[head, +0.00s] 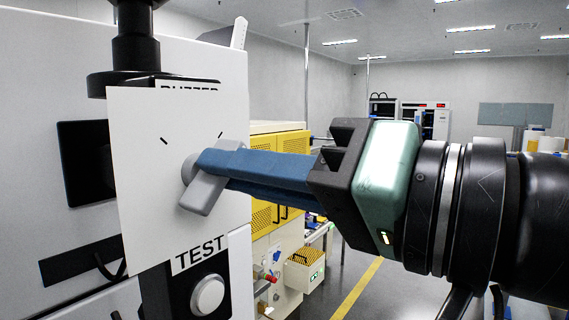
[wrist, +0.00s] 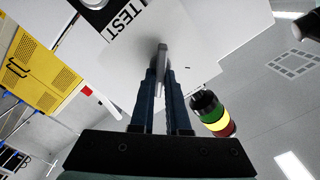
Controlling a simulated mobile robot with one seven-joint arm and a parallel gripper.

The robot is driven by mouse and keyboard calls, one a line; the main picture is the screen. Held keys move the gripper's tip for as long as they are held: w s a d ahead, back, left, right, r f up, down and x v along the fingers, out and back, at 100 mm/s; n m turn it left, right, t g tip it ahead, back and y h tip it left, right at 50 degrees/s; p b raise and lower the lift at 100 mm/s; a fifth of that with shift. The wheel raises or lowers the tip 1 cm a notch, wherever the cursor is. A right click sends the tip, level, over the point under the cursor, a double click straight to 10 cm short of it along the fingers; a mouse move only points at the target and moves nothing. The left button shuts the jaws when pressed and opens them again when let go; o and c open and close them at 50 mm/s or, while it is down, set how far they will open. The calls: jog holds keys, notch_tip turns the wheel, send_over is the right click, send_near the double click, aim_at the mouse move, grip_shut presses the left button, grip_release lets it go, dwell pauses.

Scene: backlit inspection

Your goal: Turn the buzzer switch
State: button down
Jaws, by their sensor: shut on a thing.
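The buzzer switch is a grey knob (head: 201,196) with a bar handle on a white plate (head: 150,225) that has two short black tick marks. In the head view the bar slants from lower left to upper right, toward the right-hand tick. A BUZZER label (head: 188,87) above is partly hidden by the plate. My gripper (head: 212,164), with blue fingers, reaches in from the right and is shut on the knob. In the wrist view the knob (wrist: 162,57) stands between the two fingertips (wrist: 160,73). The fingers hide part of the knob in the head view.
Below the plate are a TEST label (head: 200,253) and a round pale button (head: 208,295). A black post (head: 136,40) stands above the plate's upper left. A light tower (wrist: 213,115) shows in the wrist view. Yellow cabinets (head: 277,190) stand behind.

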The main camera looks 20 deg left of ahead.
dwell(0.5)
jog(key=c, duration=0.9)
grip_release()
jog(key=b+v, duration=0.6)
jog(key=v, duration=0.7)
jog(key=w+a+f+m+t+h+b, duration=0.2)
jog(key=w+f+m+t+h+b, duration=0.25)
jog(key=w+t+h, duration=0.65)
jog(key=s+t+h, duration=0.6)
jog(key=t, duration=0.4)
jog(key=shift+s+d+f+b, duration=0.35)
jog(key=shift+f+b, duration=0.05)
